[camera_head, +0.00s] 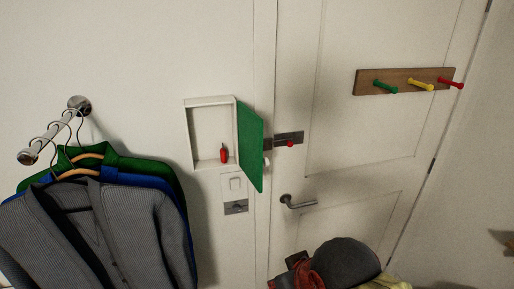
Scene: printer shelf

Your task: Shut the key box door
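The key box (188,135) is a shallow white box on the wall, left of the room door. Its green door (251,146) stands open, swung out to the right from the right edge of the box. A small pale knob (266,162) shows at the door's outer edge. A small red object (223,153) stands inside the box at the bottom, near the right. My gripper is not in view.
A rail with hanging jackets (110,225) juts out at the left. A light switch (235,184) is below the box. A door handle (298,202), a peg board (365,82) and a dark heap (345,262) are to the right.

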